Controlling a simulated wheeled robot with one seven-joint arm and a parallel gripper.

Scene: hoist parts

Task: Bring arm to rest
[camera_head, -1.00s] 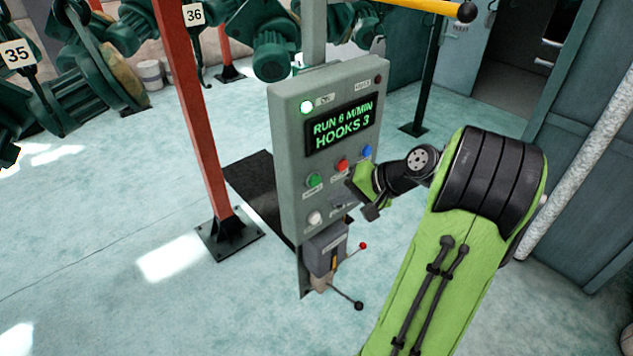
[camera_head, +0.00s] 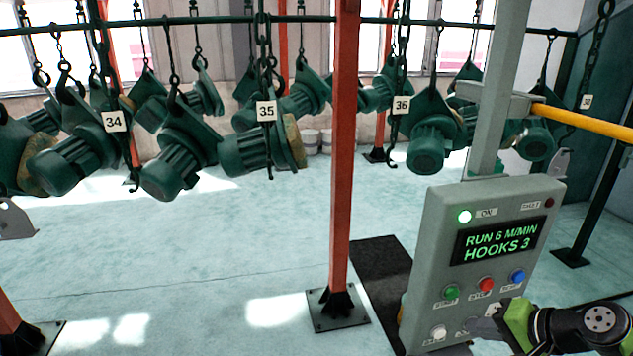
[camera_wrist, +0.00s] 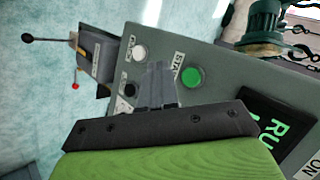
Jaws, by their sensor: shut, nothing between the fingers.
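My gripper (camera_wrist: 157,88) is shut and empty in the wrist view, its grey fingers pointing at the face of the control panel (camera_wrist: 215,62). The fingers overlap the panel between the green button (camera_wrist: 191,77) and a black knob (camera_wrist: 130,89); I cannot tell whether they touch it. In the head view, my green and black wrist shows at the lower right, in front of the panel (camera_head: 431,240). The panel display (camera_head: 499,241) reads RUN 6 M/MIN, HOOKS 3, and the ON lamp is lit white. Most of my arm is out of frame.
Green motor hoist parts (camera_head: 185,150) hang on chains from an overhead rail, with tags 34, 35 and 36. A red post (camera_head: 343,150) stands left of the panel. A yellow bar (camera_head: 585,122) juts out above the panel's right side.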

